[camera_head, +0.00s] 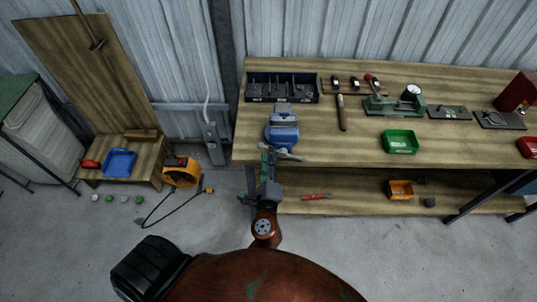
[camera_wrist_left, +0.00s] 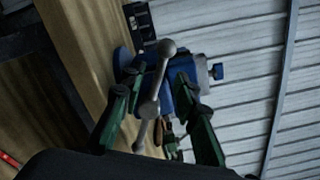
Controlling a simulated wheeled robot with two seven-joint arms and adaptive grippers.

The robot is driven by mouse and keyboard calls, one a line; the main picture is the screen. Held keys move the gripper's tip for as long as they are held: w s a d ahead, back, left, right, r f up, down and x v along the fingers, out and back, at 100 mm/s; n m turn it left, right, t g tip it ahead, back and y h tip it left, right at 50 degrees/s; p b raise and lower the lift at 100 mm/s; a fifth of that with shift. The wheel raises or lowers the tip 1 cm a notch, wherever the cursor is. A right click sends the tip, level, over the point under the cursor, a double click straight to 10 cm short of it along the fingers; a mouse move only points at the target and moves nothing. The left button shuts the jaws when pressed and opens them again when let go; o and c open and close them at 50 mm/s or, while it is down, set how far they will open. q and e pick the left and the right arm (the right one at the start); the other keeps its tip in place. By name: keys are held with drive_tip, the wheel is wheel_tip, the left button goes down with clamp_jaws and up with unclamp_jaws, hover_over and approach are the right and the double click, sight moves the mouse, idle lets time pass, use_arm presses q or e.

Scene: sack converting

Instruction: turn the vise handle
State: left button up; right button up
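The blue vise (camera_head: 282,133) is mounted at the front edge of the workbench, near its left end. Its grey handle (camera_head: 290,155) is a bar crossing the front of the vise, just beyond my left gripper (camera_head: 267,155). In the left wrist view the handle (camera_wrist_left: 152,105) is a slanted bar with round ends. It shows between the two green fingers of the left gripper (camera_wrist_left: 160,88), which are spread apart. The blue vise body (camera_wrist_left: 182,78) is behind it. I cannot tell whether either finger touches the bar. My right gripper is not in view.
The workbench (camera_head: 365,155) holds a black tool tray (camera_head: 283,87) behind the vise and a green bin (camera_head: 400,141) to the right. A lower shelf (camera_head: 345,203) carries a red tool (camera_head: 317,197) and an orange bin (camera_head: 399,189).

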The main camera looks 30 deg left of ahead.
use_arm(q)
drive_tip(key=shift+w+a, duration=0.35)
drive_tip(key=shift+w, duration=0.25)
drive_tip(key=shift+c, duration=0.7)
clamp_jaws()
